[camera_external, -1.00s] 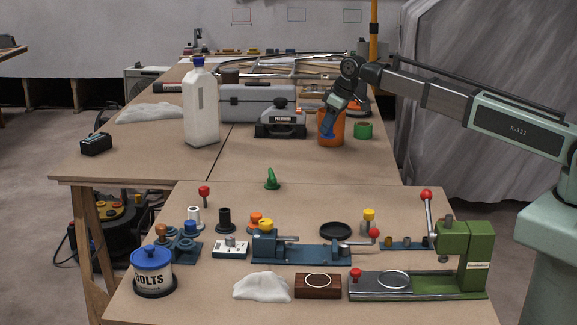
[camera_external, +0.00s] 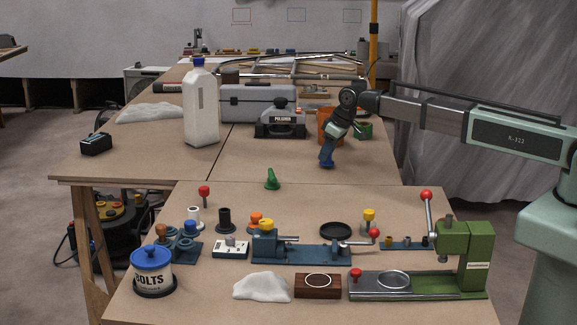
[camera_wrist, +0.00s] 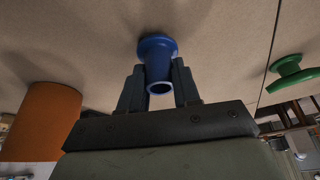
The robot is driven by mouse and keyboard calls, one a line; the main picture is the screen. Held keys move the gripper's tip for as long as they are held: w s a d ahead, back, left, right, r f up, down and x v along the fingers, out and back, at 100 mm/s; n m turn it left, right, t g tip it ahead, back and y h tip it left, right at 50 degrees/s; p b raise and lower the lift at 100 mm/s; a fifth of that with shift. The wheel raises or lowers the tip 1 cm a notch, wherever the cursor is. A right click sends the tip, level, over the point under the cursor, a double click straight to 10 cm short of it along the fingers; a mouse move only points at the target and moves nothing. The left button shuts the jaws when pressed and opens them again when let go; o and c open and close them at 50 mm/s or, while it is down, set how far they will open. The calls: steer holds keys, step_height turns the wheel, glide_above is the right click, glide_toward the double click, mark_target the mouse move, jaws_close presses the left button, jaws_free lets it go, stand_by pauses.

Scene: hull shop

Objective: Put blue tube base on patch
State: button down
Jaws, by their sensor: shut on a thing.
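My gripper (camera_external: 329,152) is shut on the blue tube base (camera_external: 326,160), above the table near the seam between the far and near tabletops. In the wrist view the blue tube base (camera_wrist: 158,50) sits between both fingers, its flared end away from the gripper and its open narrow end towards it. I cannot tell for sure which spot is the patch. A flat black disc (camera_external: 336,231) lies on the near table. White rings mark a brown block (camera_external: 318,292) and the plate of a green press (camera_external: 394,279).
An orange cylinder (camera_external: 325,118) and a green ring (camera_external: 364,132) stand behind my gripper. A green handle-like piece (camera_external: 272,180) stands to its left. A blue vise (camera_external: 300,252), small knobbed parts and a bolts tin (camera_external: 152,271) crowd the near table.

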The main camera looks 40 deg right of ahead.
steer(key=shift+f, duration=0.5)
steer(key=c, duration=0.8)
jaws_free()
steer(key=shift+f, duration=0.1)
steer(key=v, duration=1.2)
